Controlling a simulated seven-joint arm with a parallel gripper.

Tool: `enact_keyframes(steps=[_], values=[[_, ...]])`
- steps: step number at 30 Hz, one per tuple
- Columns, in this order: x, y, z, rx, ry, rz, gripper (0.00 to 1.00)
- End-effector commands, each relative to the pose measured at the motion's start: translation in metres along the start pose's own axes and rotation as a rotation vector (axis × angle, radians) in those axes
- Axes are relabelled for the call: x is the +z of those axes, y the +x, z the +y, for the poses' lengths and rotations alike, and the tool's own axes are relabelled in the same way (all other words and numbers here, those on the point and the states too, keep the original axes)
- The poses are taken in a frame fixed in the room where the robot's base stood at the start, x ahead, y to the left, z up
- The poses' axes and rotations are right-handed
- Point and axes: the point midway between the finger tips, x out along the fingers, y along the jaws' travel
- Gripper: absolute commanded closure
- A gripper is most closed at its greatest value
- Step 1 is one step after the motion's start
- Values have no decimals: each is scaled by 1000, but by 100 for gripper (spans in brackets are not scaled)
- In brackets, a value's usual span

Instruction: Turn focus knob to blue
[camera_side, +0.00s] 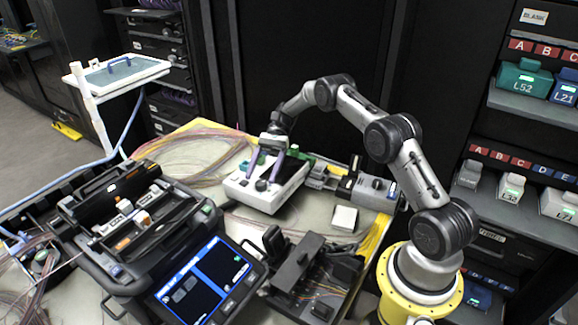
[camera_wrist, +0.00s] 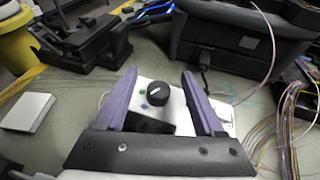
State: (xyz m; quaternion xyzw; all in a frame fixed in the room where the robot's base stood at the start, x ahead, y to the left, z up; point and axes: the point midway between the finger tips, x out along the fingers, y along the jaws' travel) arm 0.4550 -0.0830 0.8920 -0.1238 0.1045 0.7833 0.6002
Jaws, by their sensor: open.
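The focus knob (camera_wrist: 157,93) is a round black dial with a white pointer line, on the top of a white box (camera_wrist: 178,108). The pointer line is not on the blue mark. My gripper (camera_wrist: 158,74) has two purple fingers, open, one on each side of the knob with a gap to it. In the side view my gripper (camera_side: 263,172) points down over the white box (camera_side: 262,196); the knob (camera_side: 261,185) shows between the fingertips.
A fusion splicer (camera_side: 150,235) with a lit screen stands at left. A black tool holder (camera_side: 310,275) lies in front, and a small white block (camera_side: 345,218) to the right. A grey device (camera_side: 368,188) stands beside the box. Loose fibres (camera_side: 190,160) lie behind.

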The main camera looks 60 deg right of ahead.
Motion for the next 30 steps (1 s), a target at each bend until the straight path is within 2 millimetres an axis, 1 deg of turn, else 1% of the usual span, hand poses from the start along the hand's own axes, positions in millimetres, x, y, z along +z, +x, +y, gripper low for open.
enact_keyframes(steps=[1, 15, 24, 30], values=[[11, -4, 0, -2, -4, 4, 30], [76, -1, 51, -2, 1, 2, 30], [102, 13, 96, -3, 0, 2, 30], [115, 20, 119, -2, 0, 1, 30]])
